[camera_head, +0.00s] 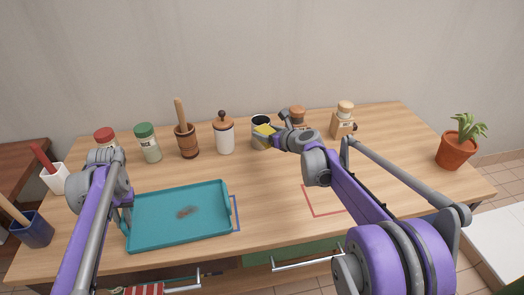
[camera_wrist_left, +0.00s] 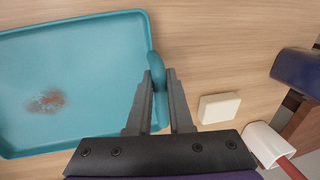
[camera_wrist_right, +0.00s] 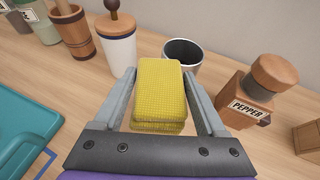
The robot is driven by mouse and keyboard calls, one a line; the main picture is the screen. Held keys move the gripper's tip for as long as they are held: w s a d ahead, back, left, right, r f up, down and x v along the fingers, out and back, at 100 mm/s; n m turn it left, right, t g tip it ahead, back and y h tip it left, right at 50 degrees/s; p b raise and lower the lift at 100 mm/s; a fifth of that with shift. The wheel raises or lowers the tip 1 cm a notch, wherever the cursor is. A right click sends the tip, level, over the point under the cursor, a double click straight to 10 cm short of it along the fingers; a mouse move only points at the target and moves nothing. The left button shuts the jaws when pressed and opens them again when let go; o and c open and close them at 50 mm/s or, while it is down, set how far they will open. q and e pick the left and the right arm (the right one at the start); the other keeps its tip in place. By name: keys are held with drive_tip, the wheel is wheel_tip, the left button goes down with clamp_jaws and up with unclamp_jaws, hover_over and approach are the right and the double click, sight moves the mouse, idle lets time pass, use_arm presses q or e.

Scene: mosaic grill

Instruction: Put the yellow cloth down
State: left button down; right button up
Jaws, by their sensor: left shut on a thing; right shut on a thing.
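The yellow cloth (camera_wrist_right: 158,90) is a folded, textured block. My right gripper (camera_wrist_right: 161,82) is shut on it, one finger at each side. In the head view the cloth (camera_head: 265,130) shows at the tip of my right gripper (camera_head: 274,133), in front of the dark-mouthed cup; whether it touches the table is hard to tell. My left gripper (camera_wrist_left: 161,78) is shut on the rim of the teal tray (camera_wrist_left: 90,30) at its left side. The tray lies on the table with a brown stain (camera_wrist_left: 46,101) on its floor.
Behind the cloth stand a cup (camera_wrist_right: 184,54), a white jar (camera_wrist_right: 118,45) and a pepper mill (camera_wrist_right: 250,95). A red-outlined square (camera_head: 322,212) and a blue outline (camera_head: 237,212) mark the table. A plant (camera_head: 459,145) stands far right. A white block (camera_wrist_left: 219,108) lies near the tray.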

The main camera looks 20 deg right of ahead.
sight(266, 162)
wheel_tip(266, 162, down, 11)
drive_tip(key=shift+r, duration=0.2)
drive_tip(key=shift+f, duration=0.15)
drive_tip(key=o, duration=1.4)
